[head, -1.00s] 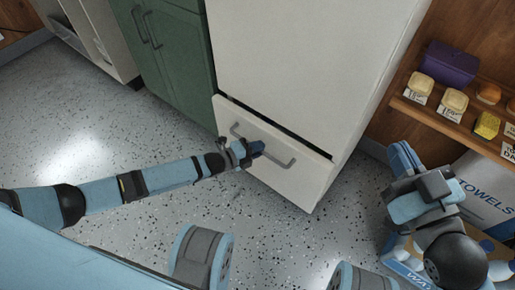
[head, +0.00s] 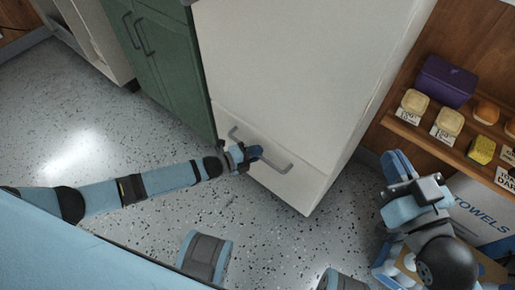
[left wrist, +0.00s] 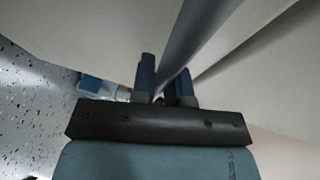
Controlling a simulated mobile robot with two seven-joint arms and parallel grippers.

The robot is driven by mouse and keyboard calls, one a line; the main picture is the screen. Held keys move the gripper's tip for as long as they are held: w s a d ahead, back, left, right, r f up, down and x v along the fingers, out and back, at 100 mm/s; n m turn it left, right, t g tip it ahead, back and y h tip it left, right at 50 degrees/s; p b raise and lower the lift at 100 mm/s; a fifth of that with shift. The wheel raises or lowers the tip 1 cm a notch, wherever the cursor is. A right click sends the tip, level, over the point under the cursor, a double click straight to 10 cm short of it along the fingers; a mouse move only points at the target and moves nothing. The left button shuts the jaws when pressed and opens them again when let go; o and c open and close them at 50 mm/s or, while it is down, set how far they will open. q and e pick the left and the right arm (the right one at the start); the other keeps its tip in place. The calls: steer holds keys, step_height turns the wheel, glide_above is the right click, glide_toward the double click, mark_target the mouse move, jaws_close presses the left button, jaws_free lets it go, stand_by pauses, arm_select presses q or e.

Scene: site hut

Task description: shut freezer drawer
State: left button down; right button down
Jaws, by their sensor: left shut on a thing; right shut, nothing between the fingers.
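The white freezer (head: 285,70) stands in the middle of the head view, with its drawer (head: 295,187) at the bottom. The drawer front sits about flush with the freezer body, with only a thin seam above it. The grey bar handle (head: 275,164) runs across the drawer front. My left gripper (head: 252,154) is shut on the handle, near its middle. In the left wrist view the handle (left wrist: 195,40) passes between the fingers (left wrist: 167,85). My right gripper (head: 398,166) is shut and empty, to the right of the freezer.
A green cabinet (head: 165,65) stands left of the freezer. At right, a wooden shelf (head: 430,135) holds a purple box (head: 446,82) and several labelled goods. A towels carton (head: 485,210) is below it, near my right arm. The speckled floor (head: 90,130) at left is clear.

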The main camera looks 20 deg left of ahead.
arm_select(q)
steer(key=shift+w+r, duration=0.1)
steer(key=shift+w, duration=0.1)
steer(key=c, duration=1.1)
jaws_free()
steer(key=shift+d, duration=0.1)
steer(key=shift+c, duration=0.2)
arm_select(e)
steer(key=shift+s, duration=0.15)
arm_select(q)
steer(key=shift+s, duration=0.15)
arm_select(e)
steer(key=shift+r, duration=0.1)
